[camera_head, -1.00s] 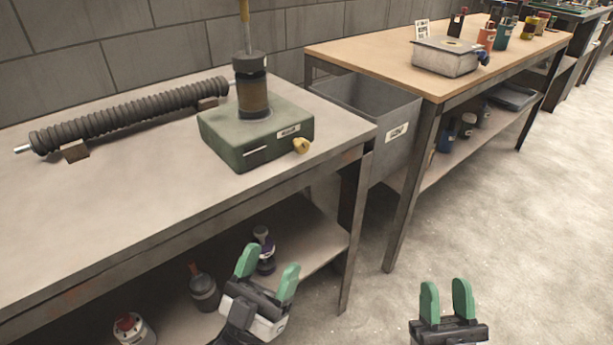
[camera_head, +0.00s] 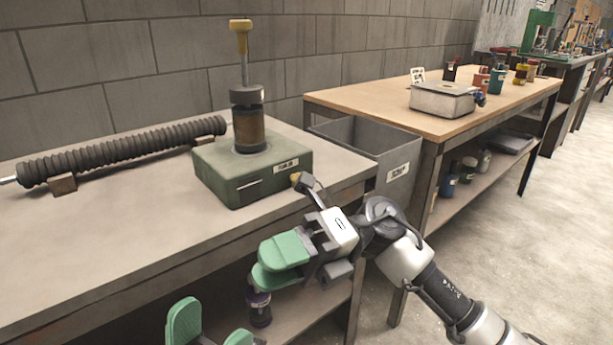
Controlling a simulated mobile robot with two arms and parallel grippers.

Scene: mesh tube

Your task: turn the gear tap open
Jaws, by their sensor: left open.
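A dark green box (camera_head: 240,185) stands on the near bench with an upright brown and black cylinder (camera_head: 249,125) and a yellow-topped rod on it. Its small yellow tap (camera_head: 295,179) sits at the front right corner, partly behind a part of my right arm. My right gripper (camera_head: 272,266) points left, below the tap in the picture and in front of the bench edge. Its green fingers overlap, so I cannot tell their gap. My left gripper (camera_head: 210,333) is open and empty at the bottom edge, partly cut off.
A black ribbed tube (camera_head: 120,150) lies on supports at the back left of the bench. A grey bin (camera_head: 365,145) stands between the benches. A wooden-topped bench (camera_head: 385,102) holds a lighter box (camera_head: 441,100) with a blue knob. The near bench's front left is clear.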

